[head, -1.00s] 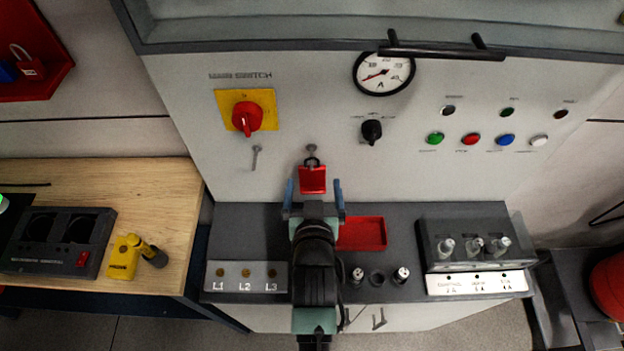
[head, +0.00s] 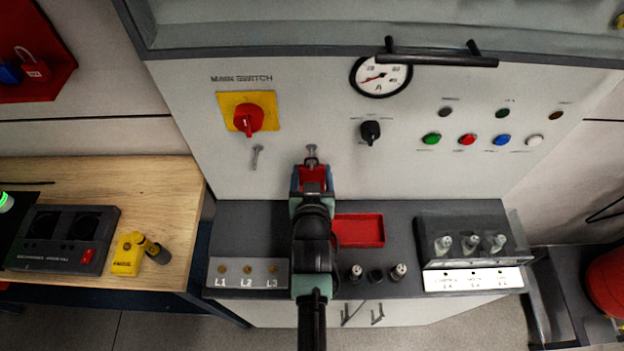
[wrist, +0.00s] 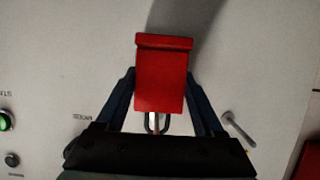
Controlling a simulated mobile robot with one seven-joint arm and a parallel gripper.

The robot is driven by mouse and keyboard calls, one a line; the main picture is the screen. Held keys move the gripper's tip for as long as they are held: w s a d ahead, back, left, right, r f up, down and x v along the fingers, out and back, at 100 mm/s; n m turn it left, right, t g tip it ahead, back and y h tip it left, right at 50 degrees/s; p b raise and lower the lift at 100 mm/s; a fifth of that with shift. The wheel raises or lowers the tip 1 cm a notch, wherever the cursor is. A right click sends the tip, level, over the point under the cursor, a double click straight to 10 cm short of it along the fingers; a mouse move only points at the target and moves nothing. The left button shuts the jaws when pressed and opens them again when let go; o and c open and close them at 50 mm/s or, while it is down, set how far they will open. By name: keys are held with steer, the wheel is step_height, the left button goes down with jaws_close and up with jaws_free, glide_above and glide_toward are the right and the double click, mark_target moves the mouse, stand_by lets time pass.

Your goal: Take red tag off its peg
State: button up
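The red tag (head: 312,174) hangs by its dark loop below a grey peg (head: 311,151) on the panel. In the wrist view the tag (wrist: 163,75) shows as a red block, and its loop (wrist: 155,122) appears to be around the peg. My gripper (head: 312,180) is at the tag, with one blue finger against each side edge. The fingers look closed on it, and the wrist view shows no clear gap. The tag's lower part is partly hidden by my gripper in the head view.
A second, empty peg (head: 257,157) is to the left, below the red main switch (head: 247,118). A black knob (head: 370,132) is to the right. Below is a dark ledge with a red tray (head: 359,231) and fuse holders (head: 471,243). A handle bar (head: 440,60) sticks out above.

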steer(key=c, duration=0.6)
steer(key=shift+r, duration=0.15)
